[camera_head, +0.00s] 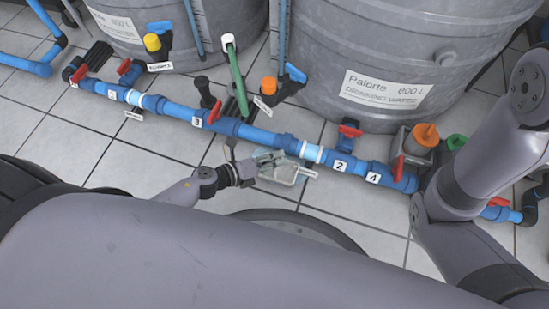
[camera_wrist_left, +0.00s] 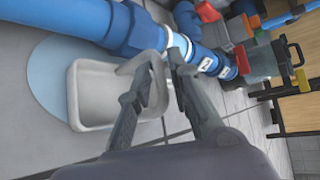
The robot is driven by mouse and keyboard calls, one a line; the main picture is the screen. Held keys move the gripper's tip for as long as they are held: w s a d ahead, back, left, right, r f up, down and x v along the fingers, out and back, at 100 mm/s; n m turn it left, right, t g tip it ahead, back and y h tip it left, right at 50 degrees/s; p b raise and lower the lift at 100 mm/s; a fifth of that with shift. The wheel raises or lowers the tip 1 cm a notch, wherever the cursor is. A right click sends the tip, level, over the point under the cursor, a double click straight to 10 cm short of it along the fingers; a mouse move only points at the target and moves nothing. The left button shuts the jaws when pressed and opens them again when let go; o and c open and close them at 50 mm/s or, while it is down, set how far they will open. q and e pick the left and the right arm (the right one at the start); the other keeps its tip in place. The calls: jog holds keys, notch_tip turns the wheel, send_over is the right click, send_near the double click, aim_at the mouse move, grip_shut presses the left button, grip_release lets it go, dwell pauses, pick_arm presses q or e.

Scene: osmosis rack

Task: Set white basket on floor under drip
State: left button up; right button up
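The white basket (camera_head: 283,173) is beneath the blue pipe in the head view, close to the floor. In the left wrist view, the white basket (camera_wrist_left: 92,92) looks upright and overlaps a round light-blue patch (camera_wrist_left: 46,76) on the floor. I cannot tell whether its base fully touches the floor. My left gripper (camera_head: 268,160) is at the basket's near-left side. In the wrist view, the left gripper (camera_wrist_left: 155,72) has its fingers spread apart, close to the basket's rim or handle. Contact is unclear. My right gripper is outside the views.
The blue pipe (camera_head: 178,110) with numbered labels and red valve handles runs just above the basket. Large grey tanks (camera_head: 400,60) stand behind it. An orange-topped fitting (camera_head: 425,137) is at the right. Tiled floor (camera_head: 140,160) is clear to the left.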

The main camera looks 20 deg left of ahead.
pick_arm(q)
jog(key=shift+o, duration=0.9)
jog(key=shift+r, duration=0.1)
